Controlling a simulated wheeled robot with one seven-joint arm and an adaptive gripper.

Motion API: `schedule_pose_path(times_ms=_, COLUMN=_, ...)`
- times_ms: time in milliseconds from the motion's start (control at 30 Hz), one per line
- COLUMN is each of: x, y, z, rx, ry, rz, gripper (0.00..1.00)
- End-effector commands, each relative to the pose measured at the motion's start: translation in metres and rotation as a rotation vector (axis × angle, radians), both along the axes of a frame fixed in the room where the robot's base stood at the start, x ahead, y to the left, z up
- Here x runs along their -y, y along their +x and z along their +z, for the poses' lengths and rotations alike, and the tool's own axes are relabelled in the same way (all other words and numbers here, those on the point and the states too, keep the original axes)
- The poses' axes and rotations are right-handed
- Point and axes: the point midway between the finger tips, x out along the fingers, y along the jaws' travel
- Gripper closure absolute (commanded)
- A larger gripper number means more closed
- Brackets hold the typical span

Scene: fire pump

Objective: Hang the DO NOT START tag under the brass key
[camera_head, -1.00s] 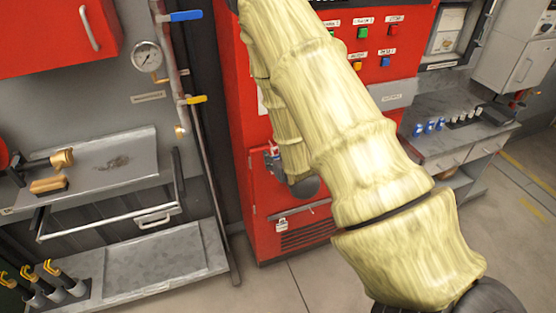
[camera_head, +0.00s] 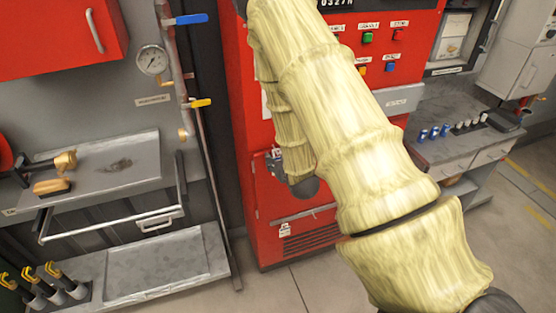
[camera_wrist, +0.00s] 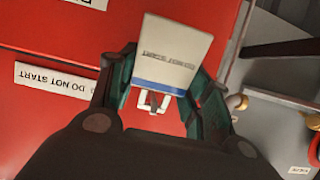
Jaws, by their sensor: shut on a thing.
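A white tag (camera_wrist: 172,50) with dark lettering and a blue band stands between the fingers of my gripper (camera_wrist: 165,84) in the wrist view. The fingers are shut on it. A small pale clip or hook shape (camera_wrist: 152,101) shows at its lower edge. The tag is in front of a red cabinet face (camera_wrist: 65,125). A white DO NOT START label (camera_wrist: 56,80) is on that face, left of my gripper and upside down in this view. I cannot make out the brass key. In the head view my arm covers much of the red cabinet (camera_head: 275,195).
In the head view, a pipe with a blue-handled valve (camera_head: 188,19) and a yellow-handled valve (camera_head: 200,103) runs left of the cabinet. A grey shelf (camera_head: 110,165) holds a brass fitting (camera_head: 65,161). A workbench (camera_head: 455,145) with several small items stands right.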

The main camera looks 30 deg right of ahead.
Motion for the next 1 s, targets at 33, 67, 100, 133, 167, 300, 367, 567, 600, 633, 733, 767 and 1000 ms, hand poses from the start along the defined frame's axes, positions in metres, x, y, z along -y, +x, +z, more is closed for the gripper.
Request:
schedule_pose_path(times_ms=33, x=0.0, y=0.0, z=0.0, rx=0.0, ry=0.0, rz=0.0, gripper=0.68)
schedule_pose_path(times_ms=67, x=0.0, y=0.0, z=0.0, rx=0.0, ry=0.0, rz=0.0, gripper=0.68)
schedule_pose_path(times_ms=100, x=0.0, y=0.0, z=0.0, rx=0.0, ry=0.0, rz=0.0, gripper=0.68)
schedule_pose_path(times_ms=133, x=0.0, y=0.0, z=0.0, rx=0.0, ry=0.0, rz=0.0, gripper=0.68)
schedule_pose_path(times_ms=167, x=0.0, y=0.0, z=0.0, rx=0.0, ry=0.0, rz=0.0, gripper=0.68)
schedule_pose_path(times_ms=300, x=0.0, y=0.0, z=0.0, rx=0.0, ry=0.0, rz=0.0, gripper=0.5)
schedule_pose_path(times_ms=367, x=0.0, y=0.0, z=0.0, rx=0.0, ry=0.0, rz=0.0, gripper=0.39)
schedule_pose_path(times_ms=567, x=0.0, y=0.0, z=0.0, rx=0.0, ry=0.0, rz=0.0, gripper=0.27)
schedule_pose_path(times_ms=600, x=0.0, y=0.0, z=0.0, rx=0.0, ry=0.0, rz=0.0, gripper=0.27)
schedule_pose_path(times_ms=633, x=0.0, y=0.0, z=0.0, rx=0.0, ry=0.0, rz=0.0, gripper=0.27)
schedule_pose_path(times_ms=733, x=0.0, y=0.0, z=0.0, rx=0.0, ry=0.0, rz=0.0, gripper=0.27)
schedule_pose_path(times_ms=767, x=0.0, y=0.0, z=0.0, rx=0.0, ry=0.0, rz=0.0, gripper=0.27)
schedule_pose_path(times_ms=1000, x=-0.004, y=-0.019, z=0.007, rx=-0.001, ry=0.001, rz=-0.001, gripper=0.27)
